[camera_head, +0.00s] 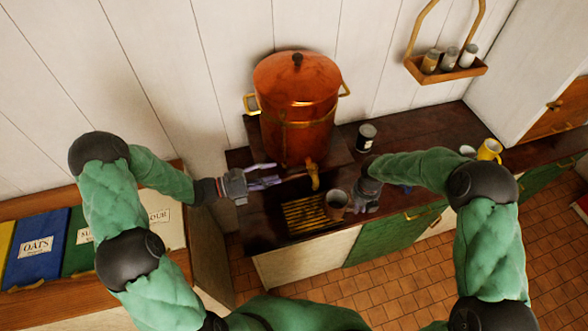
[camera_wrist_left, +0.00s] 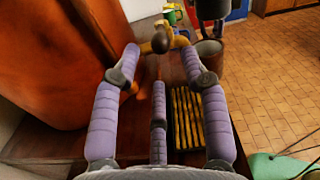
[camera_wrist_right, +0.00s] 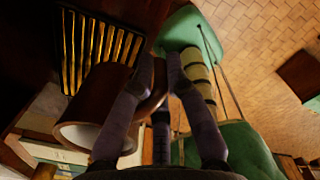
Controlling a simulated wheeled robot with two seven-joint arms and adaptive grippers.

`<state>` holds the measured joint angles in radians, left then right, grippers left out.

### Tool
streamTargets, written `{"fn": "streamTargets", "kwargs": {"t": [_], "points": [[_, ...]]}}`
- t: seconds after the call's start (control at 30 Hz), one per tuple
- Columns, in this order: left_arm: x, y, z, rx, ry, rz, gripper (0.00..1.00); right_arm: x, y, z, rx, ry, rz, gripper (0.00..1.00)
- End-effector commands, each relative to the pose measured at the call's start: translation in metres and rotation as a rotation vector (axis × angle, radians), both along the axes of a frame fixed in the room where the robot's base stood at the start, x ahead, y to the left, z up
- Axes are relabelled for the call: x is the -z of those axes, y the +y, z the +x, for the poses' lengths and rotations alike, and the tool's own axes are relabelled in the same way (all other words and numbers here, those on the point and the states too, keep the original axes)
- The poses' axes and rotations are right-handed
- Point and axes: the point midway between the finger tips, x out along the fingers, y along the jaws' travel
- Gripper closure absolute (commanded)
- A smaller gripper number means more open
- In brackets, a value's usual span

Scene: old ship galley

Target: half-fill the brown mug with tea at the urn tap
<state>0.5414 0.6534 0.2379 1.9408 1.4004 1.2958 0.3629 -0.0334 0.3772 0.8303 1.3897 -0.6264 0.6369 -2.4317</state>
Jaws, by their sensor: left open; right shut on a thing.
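The copper urn (camera_head: 296,110) stands on the dark counter with its brass tap (camera_head: 314,178) at the front. In the left wrist view, the tap's dark knob (camera_wrist_left: 160,42) is just beyond my fingertips. My left gripper (camera_head: 276,181) is open and empty beside the tap. My right gripper (camera_head: 358,190) is shut on the brown mug (camera_head: 336,203), which also shows in the right wrist view (camera_wrist_right: 92,105). The mug looks about upright at the right end of the slatted drip tray (camera_head: 302,214), slightly right of the tap. I cannot tell what is inside it. No stream shows.
A dark tin (camera_head: 366,136) stands on the counter right of the urn. A yellow mug (camera_head: 489,149) is farther right. A wall rack (camera_head: 446,70) holds several jars. Labelled bins, including a blue one (camera_head: 36,247), stand at the left. Counter between tin and yellow mug is partly behind my right arm.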

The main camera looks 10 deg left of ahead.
Motion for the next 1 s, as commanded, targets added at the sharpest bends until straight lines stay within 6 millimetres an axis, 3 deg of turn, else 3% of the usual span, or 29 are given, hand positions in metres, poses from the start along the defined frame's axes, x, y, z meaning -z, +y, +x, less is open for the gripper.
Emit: {"fn": "streamTargets", "kwargs": {"t": [0.2, 0.4, 0.83, 0.87, 1.0], "points": [[0.000, -0.038, 0.016, 0.005, 0.000, 0.000, 0.55, 0.000, 0.000, 0.000, 0.000, -0.001, 0.000, 1.00], [0.001, -0.060, 0.027, 0.003, 0.001, 0.001, 0.55, 0.000, 0.000, 0.000, 0.000, -0.001, 0.000, 1.00], [0.001, -0.069, 0.032, 0.001, 0.001, 0.002, 0.55, 0.000, 0.000, 0.000, 0.000, -0.001, 0.000, 1.00], [0.001, -0.069, 0.032, 0.001, 0.001, 0.002, 0.58, 0.000, 0.000, 0.000, 0.000, -0.001, 0.000, 1.00], [0.001, -0.069, 0.032, 0.001, 0.001, 0.002, 0.98, 0.000, 0.000, 0.000, 0.000, -0.001, 0.000, 1.00]]}}
